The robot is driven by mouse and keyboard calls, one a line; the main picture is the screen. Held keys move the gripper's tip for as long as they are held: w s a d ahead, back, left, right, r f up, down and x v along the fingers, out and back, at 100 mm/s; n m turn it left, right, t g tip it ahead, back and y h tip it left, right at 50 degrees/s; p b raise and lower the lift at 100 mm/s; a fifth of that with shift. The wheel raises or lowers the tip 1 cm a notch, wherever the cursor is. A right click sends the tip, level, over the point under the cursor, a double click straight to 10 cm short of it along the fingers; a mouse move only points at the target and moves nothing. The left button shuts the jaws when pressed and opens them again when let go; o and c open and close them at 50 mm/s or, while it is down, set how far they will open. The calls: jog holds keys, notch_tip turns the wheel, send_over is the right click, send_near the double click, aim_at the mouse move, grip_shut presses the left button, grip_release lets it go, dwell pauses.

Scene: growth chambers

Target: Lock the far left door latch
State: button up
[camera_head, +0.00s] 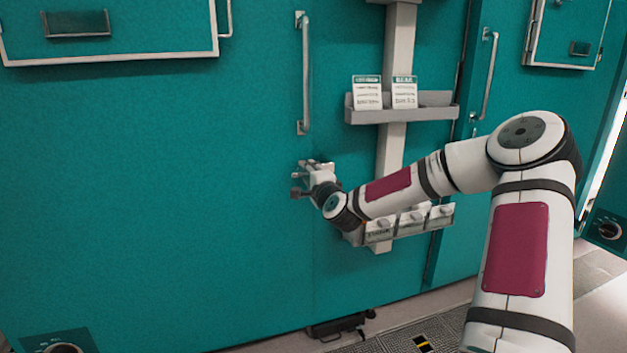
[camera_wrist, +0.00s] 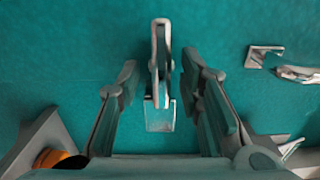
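The teal door (camera_head: 170,200) on the left fills much of the head view, with a vertical handle (camera_head: 304,75) near its right edge. A small metal latch (camera_head: 317,165) is below that handle, partly hidden by my gripper (camera_head: 300,182). In the wrist view, the latch lever (camera_wrist: 161,60) stands upright in the middle, with a pale metal plate (camera_wrist: 160,116) at its lower end. The fingers of my gripper (camera_wrist: 159,66) are spread on either side of the lever, with teal showing between each finger and the lever. Whether the latch is locked is unclear.
Metal catch pieces (camera_wrist: 264,55) sit on the surface right of the lever. A grey post (camera_head: 398,45) carries a shelf with two label cards (camera_head: 430,114) and a lower holder (camera_head: 410,222) close beside my arm. Another teal door with a handle (camera_head: 489,75) is farther right.

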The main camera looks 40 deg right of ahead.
jog(key=v, duration=1.1)
jog(key=shift+s, duration=0.3)
jog(key=shift+a, duration=0.15)
jog(key=s+a+f+n+g+y, duration=0.2)
jog(key=a+f+n+g, duration=0.3)
jog(key=a, duration=0.3)
jog(key=s+a+f+n+g+y, duration=0.3)
jog(key=a+f+n, duration=0.2)
jog(key=a+n, duration=0.25)
jog(key=s+a+r+n+g, duration=0.3)
jog(key=s, duration=0.9)
jog(key=s+a+r+n+g, duration=0.3)
jog(key=s+a+r, duration=0.1)
jog(key=s, duration=0.8)
jog(key=s+a+r+n+g, duration=0.3)
jog(key=s, duration=1)
notch_tip(320, 180, up, 31)
jog(key=t+p, duration=0.3)
jog(key=p, duration=2.6)
jog(key=shift+d+t, duration=0.3)
jog(key=shift+t, duration=0.1)
